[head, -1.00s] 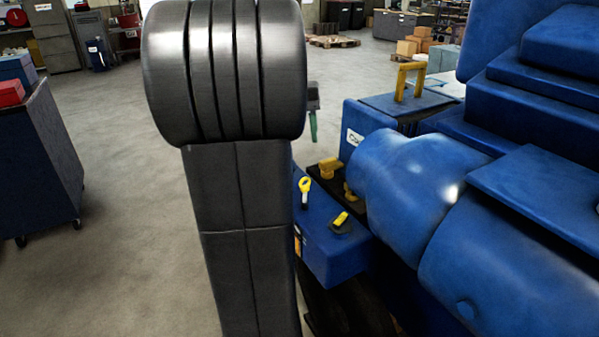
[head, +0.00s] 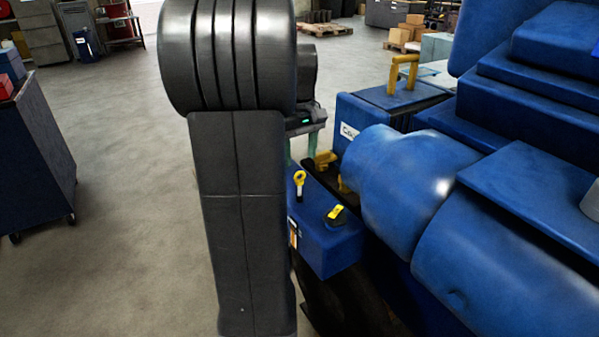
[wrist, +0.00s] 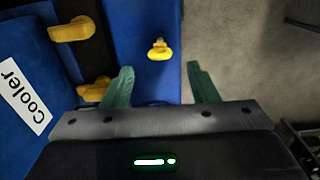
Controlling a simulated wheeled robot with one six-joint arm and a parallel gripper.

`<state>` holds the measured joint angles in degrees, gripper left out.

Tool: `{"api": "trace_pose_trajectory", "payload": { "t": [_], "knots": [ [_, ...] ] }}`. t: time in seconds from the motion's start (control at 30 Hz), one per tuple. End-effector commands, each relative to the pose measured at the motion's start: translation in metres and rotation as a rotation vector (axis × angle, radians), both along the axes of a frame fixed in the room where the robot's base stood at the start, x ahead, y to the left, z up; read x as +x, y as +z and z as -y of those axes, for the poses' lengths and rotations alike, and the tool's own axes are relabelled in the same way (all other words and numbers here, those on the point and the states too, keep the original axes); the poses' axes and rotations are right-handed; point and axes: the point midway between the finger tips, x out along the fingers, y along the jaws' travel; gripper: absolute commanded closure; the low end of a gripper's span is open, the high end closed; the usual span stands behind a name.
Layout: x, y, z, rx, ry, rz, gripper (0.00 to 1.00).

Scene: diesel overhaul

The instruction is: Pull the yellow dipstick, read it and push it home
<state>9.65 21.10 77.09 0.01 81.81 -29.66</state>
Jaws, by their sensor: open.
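The yellow dipstick (head: 299,180) stands upright in the top of a blue housing (head: 325,245), its ring handle up. In the wrist view the dipstick (wrist: 159,49) shows ahead of the fingertips, roughly between their lines. My gripper (wrist: 157,85) is open, its two green fingers apart with nothing between them. In the head view my gripper (head: 305,142) is partly hidden behind my dark arm, behind and above the dipstick. The dipstick's lower part is hidden inside the housing.
A yellow-topped cap (head: 335,212) sits right of the dipstick. Yellow handles (wrist: 72,29) and (wrist: 94,90) lie left of the fingers, beside the box labelled Cooler (wrist: 22,88). The large blue engine (head: 410,185) fills the right. Open floor (head: 120,200) lies left; a blue cart (head: 35,155) stands there.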

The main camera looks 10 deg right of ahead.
Motion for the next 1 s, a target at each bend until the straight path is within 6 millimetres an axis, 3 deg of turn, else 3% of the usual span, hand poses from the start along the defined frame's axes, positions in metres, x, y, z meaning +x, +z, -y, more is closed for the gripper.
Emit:
{"api": "trace_pose_trajectory", "payload": {
  "t": [0.1,0.3,0.73,1.0],
  "knots": [
    [0.000,-0.025,0.000,0.001,0.000,-0.004,0.46],
    [0.000,-0.052,0.000,0.000,-0.001,-0.003,0.46],
    [0.000,-0.061,0.000,0.000,-0.001,0.000,0.46],
    [0.000,-0.061,0.000,0.000,-0.001,0.000,0.99]
  ]
}}
